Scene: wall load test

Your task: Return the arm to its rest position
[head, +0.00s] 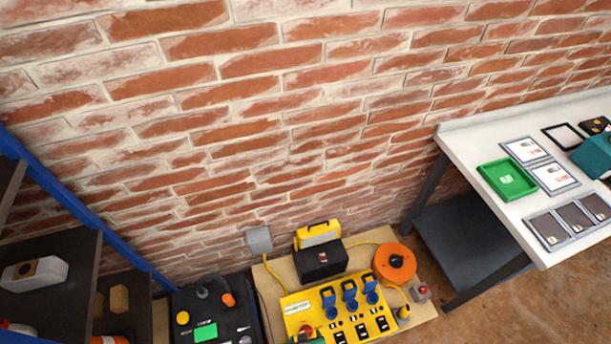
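My arm and my gripper are not in view in the head view. No earlier frame or other camera shows where the arm is. The view looks down at a brick wall (230,130) with equipment along its foot.
A white table (545,225) stands at the right with a green tray (508,180) and several framed cards. A blue-edged shelf (75,205) is at the left. Between them, a yellow socket box (312,303), an orange reel (396,262) and a black case (321,262) sit low by the wall.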

